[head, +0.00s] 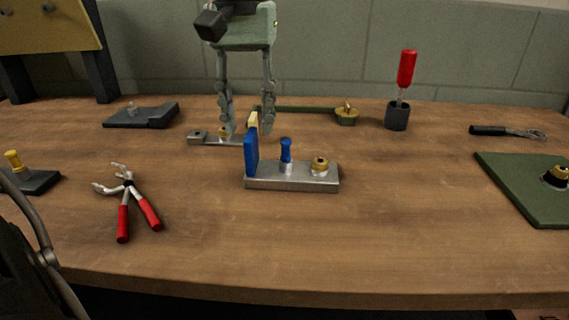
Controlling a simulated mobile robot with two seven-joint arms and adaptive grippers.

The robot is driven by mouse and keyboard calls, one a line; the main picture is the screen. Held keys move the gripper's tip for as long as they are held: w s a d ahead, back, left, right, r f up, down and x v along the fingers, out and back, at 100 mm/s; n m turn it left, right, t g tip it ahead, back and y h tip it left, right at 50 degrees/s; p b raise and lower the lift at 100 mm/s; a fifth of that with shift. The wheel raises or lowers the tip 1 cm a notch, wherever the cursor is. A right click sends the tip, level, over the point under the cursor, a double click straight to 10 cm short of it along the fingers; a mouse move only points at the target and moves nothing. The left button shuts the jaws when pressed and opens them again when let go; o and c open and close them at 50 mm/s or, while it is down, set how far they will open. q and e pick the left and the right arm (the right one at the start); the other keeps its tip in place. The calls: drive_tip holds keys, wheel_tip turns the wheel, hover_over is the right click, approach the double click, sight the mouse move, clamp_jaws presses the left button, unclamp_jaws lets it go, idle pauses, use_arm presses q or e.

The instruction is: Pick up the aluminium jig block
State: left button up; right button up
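The aluminium jig block (265,182) is a low silver bar lying flat on the wooden bench near the middle. It carries a blue upright plate (251,152) at its left end, a blue-topped pin (286,155) in the middle and a brass bushing (320,167) at the right.
Behind the block lie a small grey bar (203,139) and a green bar with a brass fitting (347,116). Red-handled pliers (129,200) lie left. A red screwdriver (406,70) stands in a dark holder (397,118). A green plate (520,190) is right. The bench front is clear.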

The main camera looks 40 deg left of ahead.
sight(252, 152)
use_arm(q)
drive_tip(key=f, duration=0.6)
drive_tip(key=shift+s+d+f, duration=0.1)
drive_tip(key=shift+d+f, duration=0.15)
clamp_jaws()
drive_tip(key=shift+r, duration=0.1)
